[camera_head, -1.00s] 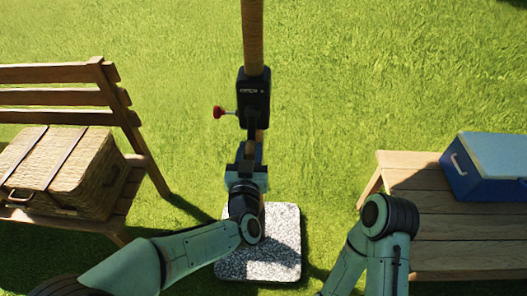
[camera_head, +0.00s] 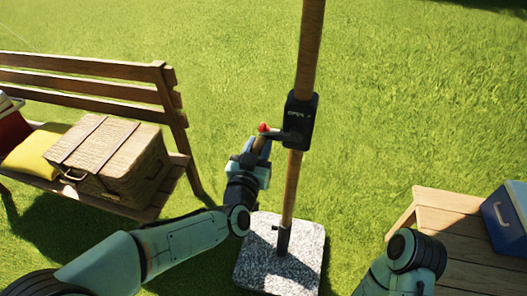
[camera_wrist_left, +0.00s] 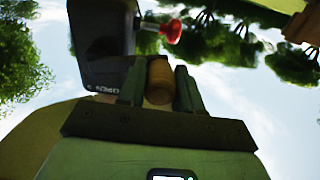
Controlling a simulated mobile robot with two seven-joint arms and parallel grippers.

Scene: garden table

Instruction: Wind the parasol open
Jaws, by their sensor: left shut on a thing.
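The brown parasol pole (camera_head: 308,45) stands in a speckled stone base (camera_head: 262,262). A black winder housing (camera_head: 299,122) marked OPEN is on the pole, with a red knob (camera_head: 263,127) on its left. A crank arm reaches left from the housing to a wooden handle (camera_head: 258,144). My left gripper (camera_head: 257,150) is shut on this handle. The left wrist view shows the wooden handle (camera_wrist_left: 159,82) between the two fingers, with the housing (camera_wrist_left: 103,42) and red knob (camera_wrist_left: 172,31) beyond.
A wooden bench (camera_head: 95,62) at left holds a wicker basket (camera_head: 108,158) and a yellow cushion (camera_head: 38,150). A wooden table (camera_head: 455,225) at right holds a blue cooler (camera_head: 508,215). Grass around the pole is clear.

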